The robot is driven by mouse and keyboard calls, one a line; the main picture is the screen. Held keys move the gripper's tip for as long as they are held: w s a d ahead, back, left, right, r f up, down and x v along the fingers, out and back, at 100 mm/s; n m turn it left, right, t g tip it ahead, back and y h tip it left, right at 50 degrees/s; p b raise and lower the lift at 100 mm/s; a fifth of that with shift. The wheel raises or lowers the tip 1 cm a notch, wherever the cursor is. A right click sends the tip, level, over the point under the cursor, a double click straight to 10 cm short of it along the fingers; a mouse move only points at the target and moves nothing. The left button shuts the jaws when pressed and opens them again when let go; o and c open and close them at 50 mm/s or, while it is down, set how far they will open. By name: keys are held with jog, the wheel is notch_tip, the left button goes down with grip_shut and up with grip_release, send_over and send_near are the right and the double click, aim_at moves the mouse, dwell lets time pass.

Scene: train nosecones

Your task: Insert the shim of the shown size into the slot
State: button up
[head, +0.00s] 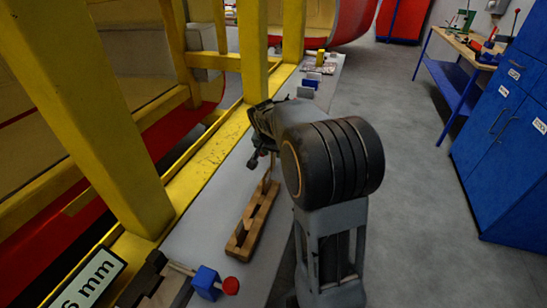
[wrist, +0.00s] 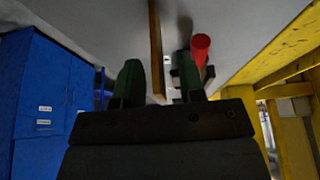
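My gripper (head: 262,150) hangs over the grey ledge, just beyond the wooden shim rack (head: 240,239), and my arm partly hides it in the head view. In the wrist view, its two green fingers (wrist: 160,82) stand apart. A thin wooden strip (wrist: 155,35) shows between them, with gaps on both sides; I cannot tell whether it is the rack or a shim. Several upright pieces stand in the rack. A sign (head: 92,279) at the lower left reads "6 mm", its left end cut off. I cannot make out the slot.
A blue block (head: 206,282) with a red knob (head: 231,286) sits near the front of the ledge. A red cylinder (wrist: 200,46) shows beside the fingers. Yellow frame posts (head: 90,110) line the left. A blue cabinet (head: 500,130) stands right, across open floor.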

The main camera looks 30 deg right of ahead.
jog(key=shift+f, duration=0.2)
jog(key=shift+c, duration=0.4)
grip_shut()
